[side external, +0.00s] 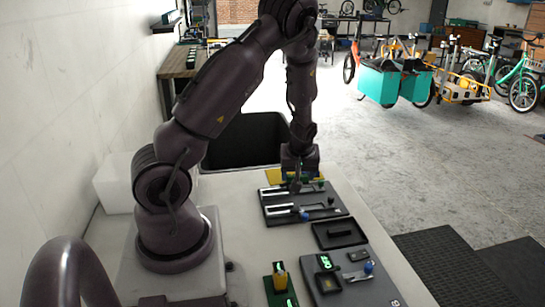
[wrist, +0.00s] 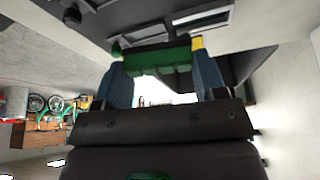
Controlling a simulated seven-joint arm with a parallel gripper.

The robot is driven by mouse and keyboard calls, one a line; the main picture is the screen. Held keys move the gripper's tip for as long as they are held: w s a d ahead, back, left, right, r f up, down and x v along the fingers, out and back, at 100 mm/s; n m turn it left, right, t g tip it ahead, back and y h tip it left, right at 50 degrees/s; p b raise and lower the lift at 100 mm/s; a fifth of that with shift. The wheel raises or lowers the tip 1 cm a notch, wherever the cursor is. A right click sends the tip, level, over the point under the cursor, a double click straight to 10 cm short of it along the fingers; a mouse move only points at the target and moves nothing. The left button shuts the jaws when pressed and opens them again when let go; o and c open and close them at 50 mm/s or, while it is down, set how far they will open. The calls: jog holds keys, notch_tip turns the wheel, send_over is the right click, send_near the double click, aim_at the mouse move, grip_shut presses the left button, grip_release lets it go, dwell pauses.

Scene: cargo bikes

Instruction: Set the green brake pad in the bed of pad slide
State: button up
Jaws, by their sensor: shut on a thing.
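The green brake pad (wrist: 168,57) is held crosswise between the two blue fingers of my gripper (wrist: 163,78) in the wrist view. A small yellow piece shows at its right end, by the right finger. In the side view my gripper (side external: 297,186) points down over the back part of a dark board with pale rails (side external: 278,208), which looks like the pad slide. The pad is too small and dark to make out there. My gripper hides part of the board, so I cannot tell whether the pad touches the bed.
A blue knob (side external: 303,215) stands on the board's front rail. A yellow plate (side external: 280,176) lies behind it. A black tray (side external: 338,235), a grey panel with a green display (side external: 325,262) and a green board (side external: 268,284) lie nearer. A black bin (side external: 228,153) stands behind.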

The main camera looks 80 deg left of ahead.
aim_at(309, 204)
jog(key=shift+n, duration=0.4)
jog(key=w, duration=0.1)
jog(key=w+d+f, duration=0.2)
jog(key=shift+w+d, duration=0.1)
jog(key=shift+w, duration=0.2)
jog(key=shift+w+r+n+g, duration=0.1)
jog(key=shift+w+n+g, duration=0.1)
jog(key=shift+n+g, duration=0.1)
jog(key=shift+f+n, duration=0.2)
jog(key=shift+n, duration=0.1)
jog(key=shift+f, duration=1.85)
jog(key=shift+f, duration=0.6)
jog(key=o, duration=1)
